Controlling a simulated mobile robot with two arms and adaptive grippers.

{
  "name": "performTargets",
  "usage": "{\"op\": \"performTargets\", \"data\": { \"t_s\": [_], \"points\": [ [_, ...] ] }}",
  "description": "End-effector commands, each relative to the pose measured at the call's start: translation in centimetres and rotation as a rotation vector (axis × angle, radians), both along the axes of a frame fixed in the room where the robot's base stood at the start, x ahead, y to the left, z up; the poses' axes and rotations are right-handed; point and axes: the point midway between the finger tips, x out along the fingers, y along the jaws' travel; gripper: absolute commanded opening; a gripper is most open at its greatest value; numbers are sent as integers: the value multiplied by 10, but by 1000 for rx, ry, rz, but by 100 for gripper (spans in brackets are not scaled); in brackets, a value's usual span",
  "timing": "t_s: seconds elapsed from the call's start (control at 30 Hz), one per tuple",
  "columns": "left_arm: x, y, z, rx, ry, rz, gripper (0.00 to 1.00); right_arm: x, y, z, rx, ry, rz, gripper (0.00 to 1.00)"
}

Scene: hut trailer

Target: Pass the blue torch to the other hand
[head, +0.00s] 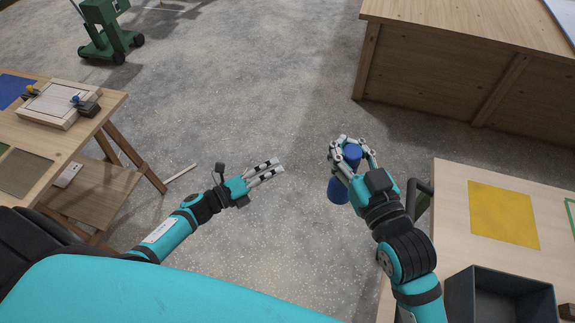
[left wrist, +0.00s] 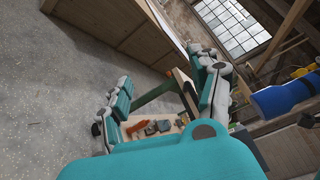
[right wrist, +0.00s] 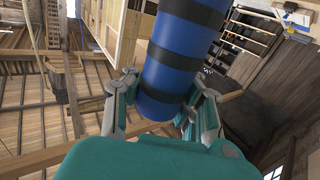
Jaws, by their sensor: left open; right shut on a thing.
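The blue torch (head: 338,190) is held upright or slightly tilted in my right gripper (head: 352,148), above the floor between the two tables. In the right wrist view the torch (right wrist: 178,55) shows as a blue cylinder with black bands between the fingers. My left gripper (head: 272,172) is open and empty, to the left of the torch and apart from it, with its fingers pointing right. In the left wrist view part of the torch (left wrist: 285,97) shows at the right edge, outside the open fingers. The right fingers hide the torch's middle in the head view.
A table with a yellow mat (head: 503,214) and a dark grey bin (head: 497,290) stands at the right. A workbench (head: 72,150) with a wooden board stands at the left. A large wooden counter (head: 450,70) is at the back right. The floor between is clear.

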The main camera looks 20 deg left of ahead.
Motion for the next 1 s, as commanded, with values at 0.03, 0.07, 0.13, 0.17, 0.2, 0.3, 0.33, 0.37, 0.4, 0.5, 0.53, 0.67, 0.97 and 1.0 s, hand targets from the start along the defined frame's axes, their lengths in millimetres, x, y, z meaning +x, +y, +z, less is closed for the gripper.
{"op": "performTargets", "data": {
  "t_s": [0.03, 0.07, 0.13, 0.17, 0.2, 0.3, 0.33, 0.37, 0.4, 0.5, 0.53, 0.67, 0.97, 1.0],
  "points": [
    [1, -10, 30, 78, -118, -78, 63, 0, 0, 1, 1, -2, 0, 0],
    [-1, -16, 47, 128, -192, -126, 63, 0, 0, 1, 1, -2, 0, 0],
    [-8, -32, 81, 244, -364, -237, 63, 0, 0, 1, 1, -2, 0, 0],
    [-13, -38, 95, 293, -436, -283, 63, 0, 0, 1, 1, -2, 0, 0],
    [-21, -47, 111, 356, -534, -343, 63, 0, 0, 1, 1, -2, 0, 0],
    [-42, -64, 141, 495, -752, -478, 63, 0, 0, 1, 1, -2, 0, 0],
    [-48, -68, 148, 528, -807, -511, 63, 0, 0, 1, 1, -2, 0, 0],
    [-54, -72, 154, 560, -860, -543, 63, 0, 0, 1, 1, -2, 0, 0],
    [-61, -75, 160, 596, -921, -580, 63, 0, 0, 1, 1, -2, 0, 0],
    [-74, -81, 168, 656, -1025, -642, 63, 0, 0, 1, 1, -2, 0, 0],
    [-76, -83, 170, 666, -1044, -654, 63, 0, 0, 1, 1, -2, 0, 0],
    [-78, -93, 172, 682, -1074, -671, 63, 0, 0, 1, 1, -2, 0, 0],
    [-66, -145, 173, 677, -1073, -667, 63, 0, 0, 1, 1, -2, 0, 0],
    [-64, -152, 173, 678, -1072, -666, 63, 0, 0, 1, 1, -2, 0, 0]
  ]
}}
